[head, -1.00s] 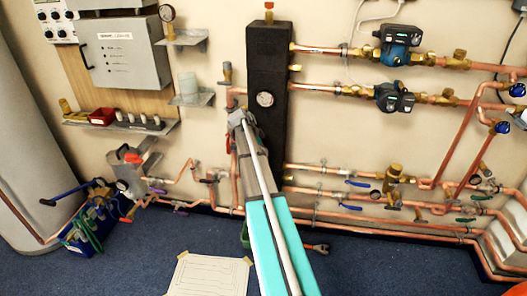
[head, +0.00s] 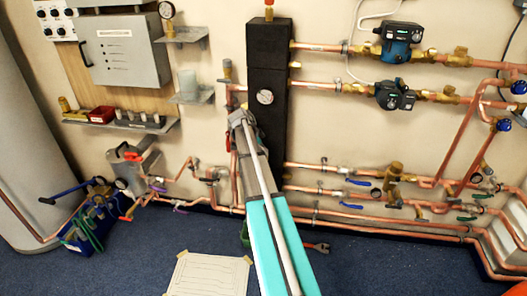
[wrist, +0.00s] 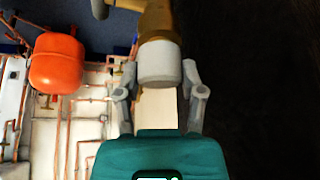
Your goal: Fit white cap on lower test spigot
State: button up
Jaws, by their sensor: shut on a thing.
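In the wrist view a pale grey-white cap (wrist: 158,66) sits between the fingertips of my gripper (wrist: 160,78), which are shut on its sides. A brass spigot (wrist: 157,22) lies straight beyond the cap, roughly in line with it. The cap's far end meets or overlaps the brass in the picture; I cannot tell how far it is seated. In the head view my gripper (head: 238,118) is beside the left side of the black column (head: 268,60), at mid-height. The cap and spigot are hidden there behind my gripper.
The black column fills the right of the wrist view as a dark surface (wrist: 265,90). An orange rounded body (wrist: 57,62) and copper pipes show at left. In the head view, a shelf (head: 75,123) with small parts and copper pipework (head: 345,172) flank the arm.

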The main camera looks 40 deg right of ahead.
jog(key=shift+f, duration=0.3)
jog(key=o, duration=1)
jog(key=shift+r, duration=0.1)
notch_tip(320, 180, up, 7)
jog(key=p, duration=0.7)
jog(key=shift+a+r, duration=0.1)
jog(key=shift+r, duration=0.05)
jog(key=a+r+n+p, duration=0.1)
jog(key=a+r+p, duration=0.3)
jog(key=r+p, duration=0.3)
jog(key=w+a+r+n+t+p, duration=0.1)
jog(key=a+r+p, duration=0.3)
jog(key=r+p, duration=0.3)
jog(key=a+r+n+p, duration=0.1)
jog(key=a+r+p, duration=0.4)
jog(key=r+p, duration=0.2)
jog(key=shift+w+a+r+t+h, duration=0.1)
jog(key=shift+w+t+h, duration=0.2)
jog(key=shift+w+t, duration=0.1)
dwell(1.0)
